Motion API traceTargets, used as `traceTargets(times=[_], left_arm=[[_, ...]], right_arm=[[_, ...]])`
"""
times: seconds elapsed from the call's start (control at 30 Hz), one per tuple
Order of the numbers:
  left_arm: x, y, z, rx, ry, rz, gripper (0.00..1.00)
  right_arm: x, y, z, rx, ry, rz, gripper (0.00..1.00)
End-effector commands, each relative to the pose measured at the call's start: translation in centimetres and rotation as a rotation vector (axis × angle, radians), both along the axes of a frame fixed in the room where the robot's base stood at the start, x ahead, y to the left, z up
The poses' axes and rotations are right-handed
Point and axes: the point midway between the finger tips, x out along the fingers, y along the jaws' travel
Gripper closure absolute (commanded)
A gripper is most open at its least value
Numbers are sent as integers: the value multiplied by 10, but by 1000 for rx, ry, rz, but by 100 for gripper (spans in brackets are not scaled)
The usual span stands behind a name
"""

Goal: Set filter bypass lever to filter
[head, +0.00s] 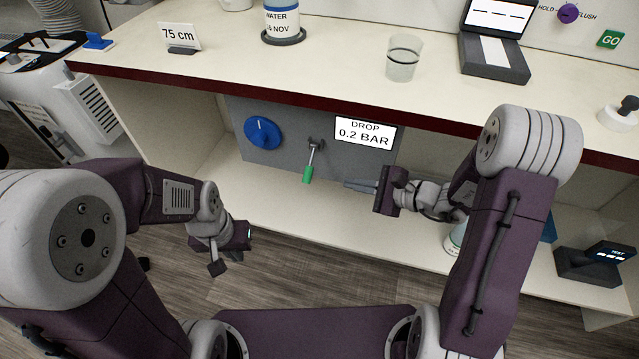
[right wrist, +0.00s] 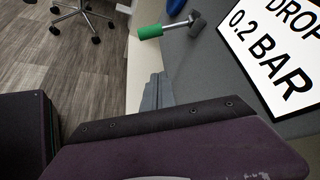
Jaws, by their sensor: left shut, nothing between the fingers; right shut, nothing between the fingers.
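The lever (head: 312,157) with a green grip (head: 307,174) is mounted on the grey panel (head: 272,162) under the counter. It hangs down with a slight lean to the left. In the right wrist view the green grip (right wrist: 150,32) shows at the top, apart from my fingers. My right gripper (head: 349,185) is shut and empty, just right of the green grip and slightly lower in the head view; its fingers also show in the right wrist view (right wrist: 158,88). My left gripper (head: 230,258) is shut and empty, low at the left, away from the lever. I see no filter or bypass label.
A blue knob (head: 263,133) sits left of the lever, and a "DROP 0.2 BAR" display (head: 365,133) sits to its right. The red-brown counter edge (head: 290,97) overhangs the panel. A lower shelf (head: 275,184) runs beneath. A glass (head: 403,58) stands on the counter.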

Motion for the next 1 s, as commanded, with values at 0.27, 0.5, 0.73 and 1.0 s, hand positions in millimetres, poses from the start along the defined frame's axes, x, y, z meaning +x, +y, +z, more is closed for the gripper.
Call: traceTargets(times=[0.27,0.5,0.73,1.0], left_arm=[[0,0,-1,0,0,0,100],[0,0,-18,0,0,0,100],[0,0,-32,0,0,0,100],[0,0,-31,0,0,0,100]], right_arm=[[2,4,-2,-1,2,4,100],[24,37,-23,-2,1,10,100],[52,73,-44,-2,1,8,100],[37,87,-13,-2,1,4,100]])
